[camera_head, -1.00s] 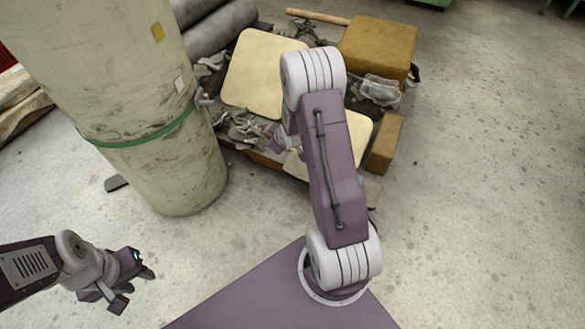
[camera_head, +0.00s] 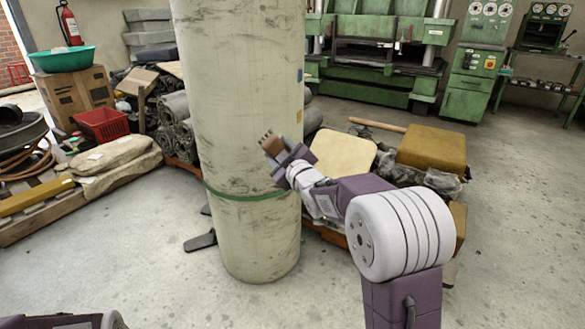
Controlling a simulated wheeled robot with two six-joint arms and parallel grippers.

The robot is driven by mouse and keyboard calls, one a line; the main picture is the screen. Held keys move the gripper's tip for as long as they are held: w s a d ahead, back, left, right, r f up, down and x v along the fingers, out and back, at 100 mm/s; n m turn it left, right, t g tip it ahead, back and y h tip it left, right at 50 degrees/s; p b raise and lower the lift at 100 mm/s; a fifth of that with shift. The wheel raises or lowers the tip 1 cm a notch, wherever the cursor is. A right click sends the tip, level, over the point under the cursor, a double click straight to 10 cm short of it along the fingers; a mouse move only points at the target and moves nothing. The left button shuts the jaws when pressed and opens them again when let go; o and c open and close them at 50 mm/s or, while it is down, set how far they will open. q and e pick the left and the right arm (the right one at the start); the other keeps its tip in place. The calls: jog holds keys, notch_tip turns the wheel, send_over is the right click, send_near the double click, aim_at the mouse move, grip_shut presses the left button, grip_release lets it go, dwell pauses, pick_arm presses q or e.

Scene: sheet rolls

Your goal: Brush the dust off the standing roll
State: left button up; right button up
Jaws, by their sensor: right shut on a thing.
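The standing roll (camera_head: 240,90) is a tall, pale cream cylinder with dark smudges and a green band (camera_head: 245,194) around its lower part. It stands upright on the floor, its top cut off by the picture's edge. My right gripper (camera_head: 279,157) is shut on a small brown brush (camera_head: 271,144) with short bristles at its upper end. The brush is in front of the roll's right side, above the green band. I cannot tell whether it touches the roll. Of my left arm only a part shows at the bottom left; its gripper is out of the picture.
Behind the roll on the right lie a cream cushion (camera_head: 343,155), a mustard block (camera_head: 432,148) and scraps. On the left are a red crate (camera_head: 102,124), sacks (camera_head: 110,156) and a cardboard box (camera_head: 75,92). Green machines (camera_head: 365,80) stand at the back. The floor at front left is clear.

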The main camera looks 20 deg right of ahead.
aim_at(277, 133)
jog(key=shift+w+f, duration=0.1)
jog(key=shift+f, duration=0.1)
jog(key=shift+a+r+t, duration=0.1)
jog(key=shift+r+t, duration=0.05)
jog(key=shift+t, duration=0.15)
jog(key=shift+w+p, duration=0.4)
jog(key=shift+w, duration=0.15)
jog(key=shift+w+a+p, duration=0.15)
jog(key=shift+w+p, duration=0.8)
jog(key=shift+w, duration=1.5)
jog(key=shift+w+a+p, duration=0.1)
jog(key=shift+w+p, duration=0.5)
jog(key=shift+w, duration=0.55)
jog(key=shift+w+d+p, duration=0.1)
jog(key=shift+d+p, duration=0.45)
jog(key=shift+d, duration=1.5)
jog(key=shift+w, duration=0.1)
